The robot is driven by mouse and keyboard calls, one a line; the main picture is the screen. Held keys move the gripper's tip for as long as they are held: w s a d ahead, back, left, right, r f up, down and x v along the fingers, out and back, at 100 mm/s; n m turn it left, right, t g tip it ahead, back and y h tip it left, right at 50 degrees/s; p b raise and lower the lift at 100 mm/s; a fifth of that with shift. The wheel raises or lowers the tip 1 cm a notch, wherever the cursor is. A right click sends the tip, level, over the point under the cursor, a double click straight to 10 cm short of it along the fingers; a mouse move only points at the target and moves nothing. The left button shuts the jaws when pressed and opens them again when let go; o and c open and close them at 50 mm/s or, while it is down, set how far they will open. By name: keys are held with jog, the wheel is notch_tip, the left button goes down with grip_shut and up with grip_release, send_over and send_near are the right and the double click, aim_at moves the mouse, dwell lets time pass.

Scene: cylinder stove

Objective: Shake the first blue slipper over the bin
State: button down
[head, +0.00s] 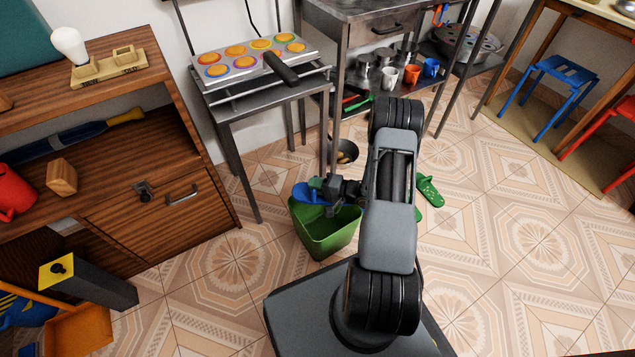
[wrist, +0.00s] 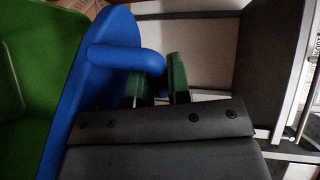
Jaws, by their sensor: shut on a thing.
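A blue slipper (head: 309,194) is at the green bin (head: 325,232) in the head view, over the bin's back rim. In the wrist view the blue slipper (wrist: 97,75) fills the left middle, with its strap (wrist: 130,58) reaching to my gripper. My gripper (wrist: 157,80) is shut on the slipper's strap. The green bin (wrist: 32,60) lies beyond the slipper at the left of the wrist view. In the head view my gripper (head: 335,190) is small and partly hidden by my arm.
A green slipper (head: 430,191) lies on the tiled floor right of my arm, with another green piece partly hidden beside it. A metal stove table (head: 262,84) stands behind the bin, and a wooden cabinet (head: 150,205) stands at left.

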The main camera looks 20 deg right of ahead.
notch_tip(320, 180, up, 5)
jog(key=shift+f, duration=2.55)
jog(key=shift+w+a+r, duration=0.1)
